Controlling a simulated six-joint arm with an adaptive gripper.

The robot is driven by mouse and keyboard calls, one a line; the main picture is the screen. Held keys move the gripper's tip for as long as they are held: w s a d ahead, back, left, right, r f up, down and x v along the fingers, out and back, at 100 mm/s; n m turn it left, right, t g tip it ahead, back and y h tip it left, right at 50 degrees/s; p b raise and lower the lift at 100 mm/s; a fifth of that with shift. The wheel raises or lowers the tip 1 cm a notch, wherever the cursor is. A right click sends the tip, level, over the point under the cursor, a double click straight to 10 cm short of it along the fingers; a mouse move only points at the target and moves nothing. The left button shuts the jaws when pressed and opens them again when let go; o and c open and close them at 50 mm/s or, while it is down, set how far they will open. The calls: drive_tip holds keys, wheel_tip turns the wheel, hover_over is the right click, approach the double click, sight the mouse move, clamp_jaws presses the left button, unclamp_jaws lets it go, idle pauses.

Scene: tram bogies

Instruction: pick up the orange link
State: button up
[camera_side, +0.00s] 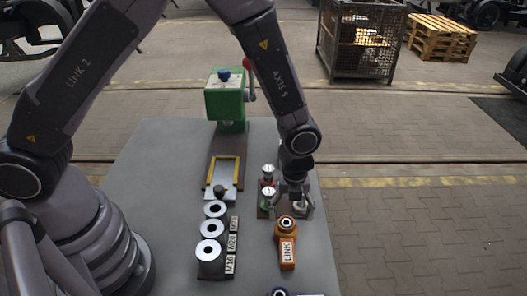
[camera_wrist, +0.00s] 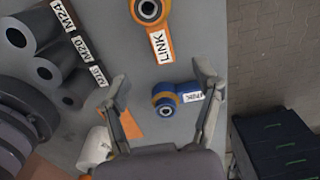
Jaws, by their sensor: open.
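The orange link (camera_side: 287,250), with a dark-centred ring at one end and a white LINK label, lies on the grey table in the side view. It also shows at the top of the wrist view (camera_wrist: 161,44), its ring partly cut off. My gripper (camera_side: 292,210) is open, just behind the link's ring in the side picture; its height above the table is hard to tell. In the wrist view the two fingers (camera_wrist: 163,88) are spread with nothing held. A blue link (camera_wrist: 166,99) with a white label shows between them in the picture, below the orange link.
Dark sockets (camera_side: 210,253) with M16, M20 and M24 labels stand left of the link. A yellow-edged frame (camera_side: 223,172) and a green device (camera_side: 226,103) are farther back. The table's right edge is near.

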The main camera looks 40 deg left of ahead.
sight(287, 244)
wheel_tip(287, 244, down, 12)
drive_tip(key=shift+a+r, duration=0.15)
idle(0.3)
clamp_jaws()
idle(0.4)
